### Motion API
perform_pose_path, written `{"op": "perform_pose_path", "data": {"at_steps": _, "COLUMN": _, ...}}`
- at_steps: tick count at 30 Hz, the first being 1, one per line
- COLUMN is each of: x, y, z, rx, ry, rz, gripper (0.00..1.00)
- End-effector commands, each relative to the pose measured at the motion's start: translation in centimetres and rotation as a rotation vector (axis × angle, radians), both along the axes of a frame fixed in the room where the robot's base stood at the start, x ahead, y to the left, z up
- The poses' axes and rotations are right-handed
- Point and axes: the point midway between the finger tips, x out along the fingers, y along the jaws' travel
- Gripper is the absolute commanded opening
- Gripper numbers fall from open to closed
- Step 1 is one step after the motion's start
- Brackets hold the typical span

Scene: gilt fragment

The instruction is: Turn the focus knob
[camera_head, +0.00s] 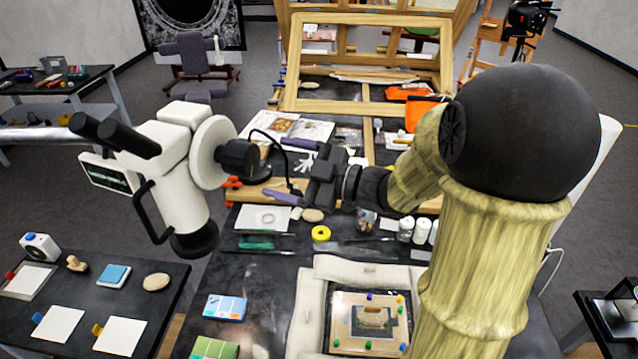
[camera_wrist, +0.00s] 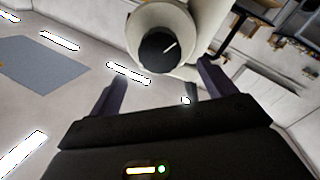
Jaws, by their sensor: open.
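A white microscope (camera_head: 184,165) with black eyepieces hangs at the left in the head view. Its black round focus knob (camera_head: 240,158) sticks out to the right from a white disc. In the wrist view the knob (camera_wrist: 160,53) faces me, with a white line slanting to upper right. My gripper (camera_head: 275,169) is open, its purple fingers spread above and below and pointing left at the knob. In the wrist view my gripper (camera_wrist: 157,76) has the knob ahead, roughly centred between its fingertips. Nothing is held; the knob appears apart from both fingers.
Below is a dark worktable (camera_head: 262,268) with a padded frame (camera_head: 304,312), a yellow tape roll (camera_head: 321,233) and small white jars (camera_head: 405,229). A black cable (camera_head: 268,137) arches near the upper finger. A side table (camera_head: 160,290) stands at lower left.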

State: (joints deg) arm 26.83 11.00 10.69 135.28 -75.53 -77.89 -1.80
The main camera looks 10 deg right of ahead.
Motion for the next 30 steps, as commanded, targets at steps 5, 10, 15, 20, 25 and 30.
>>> {"op": "perform_pose_path", "data": {"at_steps": 5, "x": -2.0, "y": -3.0, "z": -0.3, "rx": -0.001, "ry": 0.000, "rz": -0.004, "gripper": 0.83}}
{"op": "perform_pose_path", "data": {"at_steps": 10, "x": -3.4, "y": -4.9, "z": -0.2, "rx": 0.000, "ry": 0.000, "rz": -0.001, "gripper": 0.83}}
{"op": "perform_pose_path", "data": {"at_steps": 15, "x": -3.8, "y": -5.4, "z": 0.0, "rx": 0.000, "ry": 0.002, "rz": 0.000, "gripper": 0.83}}
{"op": "perform_pose_path", "data": {"at_steps": 20, "x": -3.8, "y": -5.4, "z": 0.0, "rx": 0.000, "ry": 0.002, "rz": 0.000, "gripper": 0.83}}
{"op": "perform_pose_path", "data": {"at_steps": 25, "x": -3.8, "y": -5.3, "z": 0.0, "rx": 0.001, "ry": 0.002, "rz": 0.001, "gripper": 0.83}}
{"op": "perform_pose_path", "data": {"at_steps": 30, "x": -3.8, "y": -5.3, "z": 0.0, "rx": 0.001, "ry": 0.002, "rz": 0.001, "gripper": 0.83}}
